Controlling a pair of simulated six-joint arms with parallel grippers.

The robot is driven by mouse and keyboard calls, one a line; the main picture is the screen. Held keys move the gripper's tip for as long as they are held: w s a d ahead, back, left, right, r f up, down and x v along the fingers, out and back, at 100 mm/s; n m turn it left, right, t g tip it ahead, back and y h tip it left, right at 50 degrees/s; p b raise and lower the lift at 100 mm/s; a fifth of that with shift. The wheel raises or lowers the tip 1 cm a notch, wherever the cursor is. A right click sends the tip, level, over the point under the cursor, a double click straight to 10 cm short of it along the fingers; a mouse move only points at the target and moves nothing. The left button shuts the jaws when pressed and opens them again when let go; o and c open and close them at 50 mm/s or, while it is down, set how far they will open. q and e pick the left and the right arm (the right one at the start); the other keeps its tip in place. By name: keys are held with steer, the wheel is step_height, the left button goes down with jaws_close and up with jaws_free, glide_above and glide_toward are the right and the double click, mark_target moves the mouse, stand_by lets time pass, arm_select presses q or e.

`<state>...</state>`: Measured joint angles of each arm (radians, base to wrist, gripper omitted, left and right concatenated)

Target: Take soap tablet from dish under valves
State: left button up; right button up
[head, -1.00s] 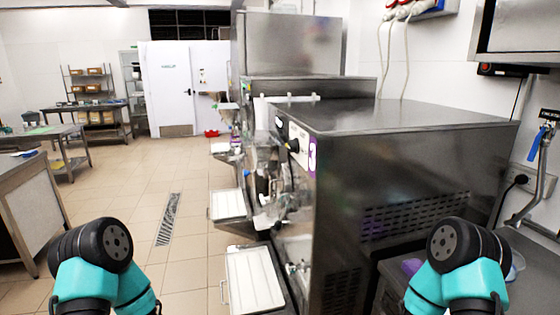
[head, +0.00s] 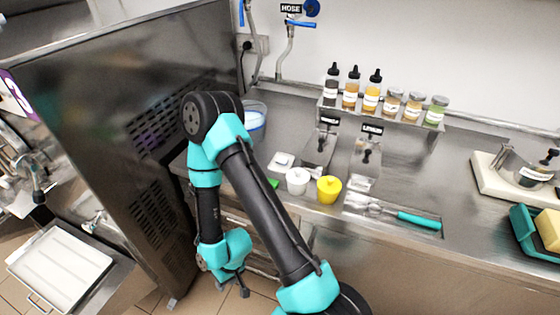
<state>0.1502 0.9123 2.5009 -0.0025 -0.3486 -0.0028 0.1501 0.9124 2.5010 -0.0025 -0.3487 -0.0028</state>
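I cannot make out which one holds a soap tablet. My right gripper (head: 236,284) hangs low in front of the counter, below its front edge and away from the dishes; its fingers are too small to read. My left gripper is out of view.
A white cup (head: 298,181) and a yellow cup (head: 329,189) stand near the counter's front edge. A tray with a teal-handled tool (head: 418,221) lies to the right. Bottles (head: 371,90) line a rear rack. The freezer (head: 120,90) walls off the left side.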

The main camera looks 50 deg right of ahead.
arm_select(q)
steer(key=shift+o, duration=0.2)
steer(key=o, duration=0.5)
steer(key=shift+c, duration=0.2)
